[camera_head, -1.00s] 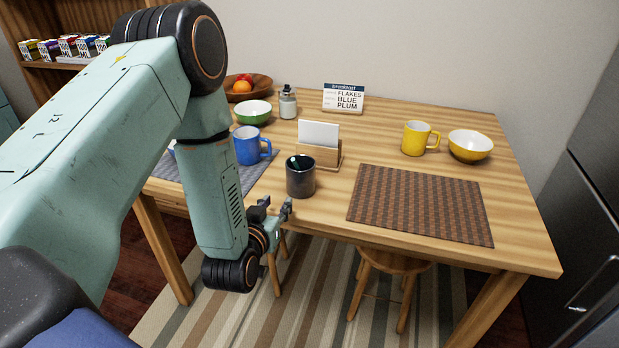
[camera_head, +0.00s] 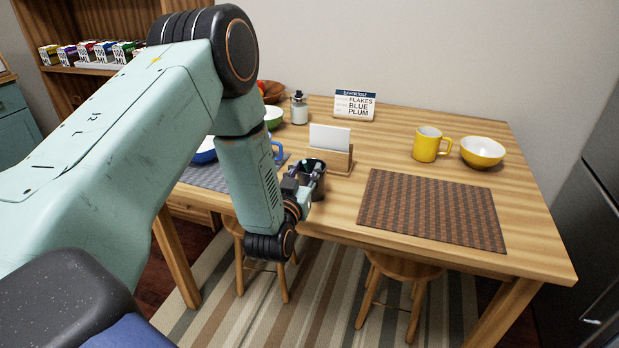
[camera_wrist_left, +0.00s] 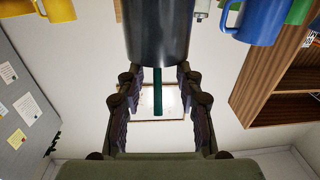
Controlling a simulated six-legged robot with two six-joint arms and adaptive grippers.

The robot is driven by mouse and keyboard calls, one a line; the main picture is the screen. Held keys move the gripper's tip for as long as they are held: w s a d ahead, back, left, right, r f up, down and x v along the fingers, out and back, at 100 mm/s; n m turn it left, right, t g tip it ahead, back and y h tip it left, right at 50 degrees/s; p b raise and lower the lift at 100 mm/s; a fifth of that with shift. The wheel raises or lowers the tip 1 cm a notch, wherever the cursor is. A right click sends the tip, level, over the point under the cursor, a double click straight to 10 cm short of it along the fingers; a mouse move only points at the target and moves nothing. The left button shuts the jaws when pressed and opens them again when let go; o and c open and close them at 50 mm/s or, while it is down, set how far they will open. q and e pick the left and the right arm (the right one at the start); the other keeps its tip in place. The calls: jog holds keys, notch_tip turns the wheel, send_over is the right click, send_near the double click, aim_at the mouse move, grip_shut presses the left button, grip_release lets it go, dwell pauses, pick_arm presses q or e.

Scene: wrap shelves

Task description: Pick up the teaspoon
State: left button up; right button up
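The teaspoon's dark teal handle (camera_wrist_left: 158,92) sticks out of a dark cup (camera_wrist_left: 157,30) in the left wrist view. The cup stands near the table's front edge in the head view (camera_head: 319,184), partly hidden by my left gripper (camera_head: 303,171). The spoon's bowl is hidden inside the cup. In the left wrist view my left gripper (camera_wrist_left: 157,88) is open, its fingers on either side of the handle with gaps between. My right gripper is in neither view.
A card holder (camera_head: 330,158) stands just behind the cup. A blue mug (camera_head: 277,151) is to its left, partly hidden by my arm. A brown placemat (camera_head: 432,210), yellow mug (camera_head: 427,145) and yellow bowl (camera_head: 482,152) are to the right. A breakfast sign (camera_head: 354,105) stands at the back.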

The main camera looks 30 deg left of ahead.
pick_arm(q)
jog(key=shift+w+a, duration=0.2)
jog(key=shift+w, duration=0.45)
jog(key=shift+d+r, duration=0.1)
jog(key=shift+d, duration=0.1)
jog(key=shift+a, duration=0.15)
jog(key=c, duration=0.4)
grip_shut()
